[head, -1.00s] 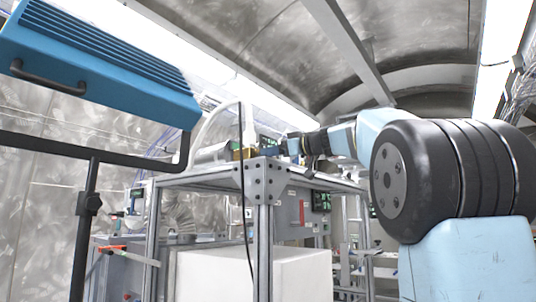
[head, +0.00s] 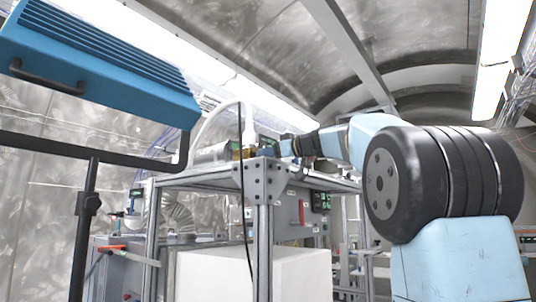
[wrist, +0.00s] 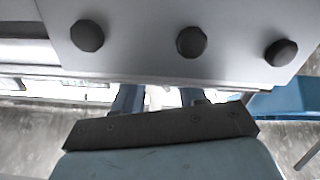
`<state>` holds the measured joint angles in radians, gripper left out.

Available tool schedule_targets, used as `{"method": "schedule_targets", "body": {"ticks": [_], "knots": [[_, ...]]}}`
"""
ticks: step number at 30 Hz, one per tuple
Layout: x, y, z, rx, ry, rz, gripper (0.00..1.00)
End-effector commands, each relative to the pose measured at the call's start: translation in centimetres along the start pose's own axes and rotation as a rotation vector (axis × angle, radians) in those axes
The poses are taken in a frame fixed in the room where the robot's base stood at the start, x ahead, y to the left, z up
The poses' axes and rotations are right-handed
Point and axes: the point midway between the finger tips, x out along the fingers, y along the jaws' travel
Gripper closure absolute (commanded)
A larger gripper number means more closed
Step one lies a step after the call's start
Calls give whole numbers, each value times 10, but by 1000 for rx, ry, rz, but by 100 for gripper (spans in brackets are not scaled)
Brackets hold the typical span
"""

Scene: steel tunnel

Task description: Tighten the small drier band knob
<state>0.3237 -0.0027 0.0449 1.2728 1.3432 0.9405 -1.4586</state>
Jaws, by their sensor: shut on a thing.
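My gripper (head: 286,147) is at the top of the metal frame, beside the brass-coloured end (head: 246,153) of a silver cylinder (head: 212,153). In the wrist view, the two blue fingers of my gripper (wrist: 160,98) stand a little apart, with something pale between them. The small drier band knob cannot be made out clearly; the fingers and the bolted plate hide most of that spot. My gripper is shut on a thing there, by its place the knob.
A metal corner plate (head: 263,180) with several bolts is close to my gripper; a bolted plate (wrist: 140,35) fills the top of the wrist view. A blue lamp housing (head: 100,65) on a black stand (head: 86,220) is at left. A black cable (head: 243,190) hangs in front.

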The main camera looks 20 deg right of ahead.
Motion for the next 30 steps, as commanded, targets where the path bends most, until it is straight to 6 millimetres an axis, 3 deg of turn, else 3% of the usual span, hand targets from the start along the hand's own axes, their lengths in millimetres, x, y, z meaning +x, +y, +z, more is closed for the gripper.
{"method": "schedule_targets", "body": {"ticks": [6, 21, 30], "knots": [[0, -1, 0, 0, 0, -2, 89], [1, 0, 0, 254, -1, -4, 89], [1, 0, 0, 279, -1, -3, 89]]}}
